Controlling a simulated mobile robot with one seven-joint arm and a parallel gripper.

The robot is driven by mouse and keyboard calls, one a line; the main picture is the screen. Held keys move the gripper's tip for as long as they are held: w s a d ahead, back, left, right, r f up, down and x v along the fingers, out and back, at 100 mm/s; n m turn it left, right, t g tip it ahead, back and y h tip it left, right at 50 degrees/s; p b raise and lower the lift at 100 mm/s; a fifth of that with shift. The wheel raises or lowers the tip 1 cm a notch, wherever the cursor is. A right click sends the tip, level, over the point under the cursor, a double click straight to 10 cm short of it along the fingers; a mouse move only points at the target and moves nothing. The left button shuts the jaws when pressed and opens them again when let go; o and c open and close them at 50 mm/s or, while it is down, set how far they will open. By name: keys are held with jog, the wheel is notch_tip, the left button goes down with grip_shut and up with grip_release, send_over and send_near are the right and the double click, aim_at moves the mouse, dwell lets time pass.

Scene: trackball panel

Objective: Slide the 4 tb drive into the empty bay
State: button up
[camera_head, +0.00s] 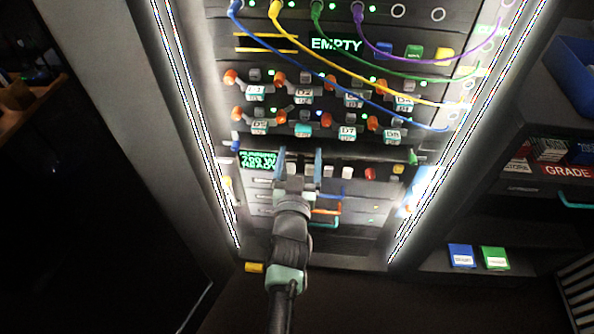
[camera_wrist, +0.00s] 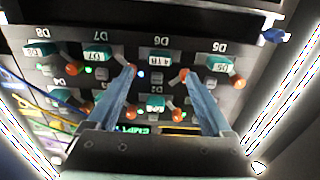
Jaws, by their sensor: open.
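The drive with the teal tag reading 4 TB (camera_wrist: 167,59) sits in the bay row, beside the D6 mark. In the head view its tag (camera_head: 303,129) is in the lower drive row, between D5 and D7. My gripper (camera_head: 300,154) is open below that row, fingers pointing up toward the tag. In the wrist view, which is upside down, the open fingers (camera_wrist: 158,72) stand either side of the tag's line with nothing between them. Contact cannot be told. A dark slot with yellow edges (camera_head: 265,43) lies beside the lit EMPTY sign (camera_head: 337,45).
Other drives with orange-ended levers, such as D5 (camera_head: 260,127) and D7 (camera_head: 347,133), flank the 4 TB one. Blue, yellow, green and purple cables (camera_head: 398,101) hang across the rack's right side. Bright light strips (camera_head: 193,110) line both sides. A green text display (camera_head: 258,161) sits below.

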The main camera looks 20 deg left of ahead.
jog(key=p+v, duration=0.1)
jog(key=v, duration=0.5)
jog(key=shift+p, duration=0.35)
jog(key=shift+r, duration=0.2)
jog(key=w+d+r+t+p, duration=0.2)
jog(key=d+r, duration=0.1)
jog(key=r, duration=1.5)
jog(key=w+d+r+t+p, duration=0.2)
jog(key=r+t+p, duration=0.1)
jog(key=r, duration=1.5)
jog(key=s+d+r+m+t+h+p, duration=0.1)
jog(key=s+d+r, duration=0.2)
jog(key=s+r, duration=0.3)
jog(key=s+d+r+m+t+h+p, duration=0.1)
jog(key=s+d+r, duration=0.3)
jog(key=r, duration=1)
jog(key=s+d+r+m+t+h+p, duration=0.1)
jog(key=s+d+r+t+h, duration=0.2)
jog(key=s+r, duration=0.4)
notch_tip(320, 180, up, 3)
jog(key=shift+s+d+r+p, duration=0.1)
jog(key=shift+s+d+p, duration=0.3)
jog(key=shift+d, duration=0.35)
jog(key=shift+w, duration=0.1)
